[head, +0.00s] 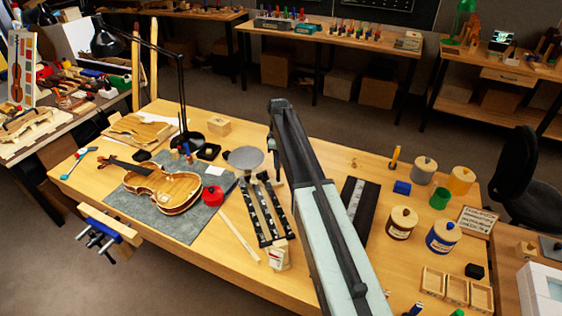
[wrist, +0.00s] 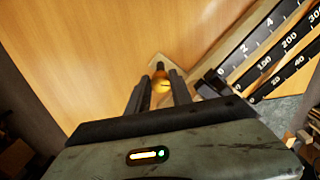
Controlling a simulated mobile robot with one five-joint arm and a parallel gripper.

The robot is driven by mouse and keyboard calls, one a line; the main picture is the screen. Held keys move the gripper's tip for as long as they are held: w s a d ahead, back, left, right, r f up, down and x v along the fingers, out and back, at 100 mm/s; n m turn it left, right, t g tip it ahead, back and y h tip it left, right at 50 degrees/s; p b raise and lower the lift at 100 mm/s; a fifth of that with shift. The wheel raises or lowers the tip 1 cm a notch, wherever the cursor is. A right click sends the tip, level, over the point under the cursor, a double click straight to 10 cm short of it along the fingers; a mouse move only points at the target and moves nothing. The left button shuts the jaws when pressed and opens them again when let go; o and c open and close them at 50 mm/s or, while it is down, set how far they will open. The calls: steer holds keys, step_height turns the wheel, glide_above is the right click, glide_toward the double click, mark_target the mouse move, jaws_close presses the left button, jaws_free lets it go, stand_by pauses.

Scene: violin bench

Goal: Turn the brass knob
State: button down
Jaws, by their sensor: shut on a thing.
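The brass knob (wrist: 162,86) is a small rounded golden piece with a dark top. In the wrist view it sits between the two dark fingers of my gripper (wrist: 161,80), which are shut on it. A scale with black graduated beams (wrist: 262,62) lies to its right there. In the head view the scale shows as a grey round pan (head: 245,158) and black beams (head: 266,213) on the bench, left of my arm. I cannot make out the knob in the head view, where my gripper is beside the scale.
A violin (head: 165,187) lies on a grey mat (head: 190,226) to the left, near a red round tin (head: 212,196). A black desk lamp (head: 182,95) stands behind. Jars (head: 443,236) and small trays (head: 457,290) stand right of my arm.

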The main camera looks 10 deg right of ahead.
steer(key=m, duration=0.4)
steer(key=shift+a+m, duration=0.25)
steer(key=shift+m, duration=0.05)
steer(key=shift+w+m, duration=0.1)
steer(key=shift+m, duration=2.4)
steer(key=c, duration=1.1)
jaws_free()
steer(key=shift+c, duration=0.2)
step_height(320, 180, up, 8)
steer(key=p, duration=0.8)
